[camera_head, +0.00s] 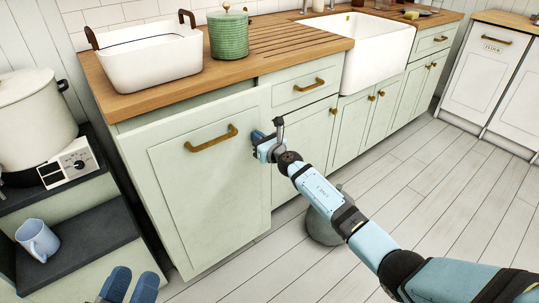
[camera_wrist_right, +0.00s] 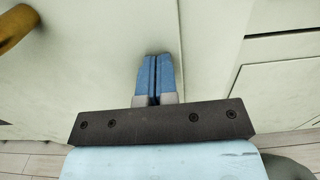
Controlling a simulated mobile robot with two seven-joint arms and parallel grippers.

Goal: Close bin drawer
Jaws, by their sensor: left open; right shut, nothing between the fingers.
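The bin drawer (camera_head: 205,195) is the tall pale green front with a brass handle (camera_head: 211,139), at the left end of the counter. Its front stands slightly out from the cabinet. My right gripper (camera_head: 262,137) is shut and empty at the right edge of this front, below and right of the handle. In the right wrist view its blue fingers (camera_wrist_right: 154,75) point at the pale front, with the handle (camera_wrist_right: 15,27) at upper left; I cannot tell whether they touch.
A neighbouring drawer (camera_head: 300,92) and cupboard doors run to the right under the wooden counter (camera_head: 270,45). A dark shelf unit (camera_head: 80,240) with a blue mug (camera_head: 37,240) and large pot (camera_head: 35,115) stands at left. The plank floor (camera_head: 430,200) is clear on the right.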

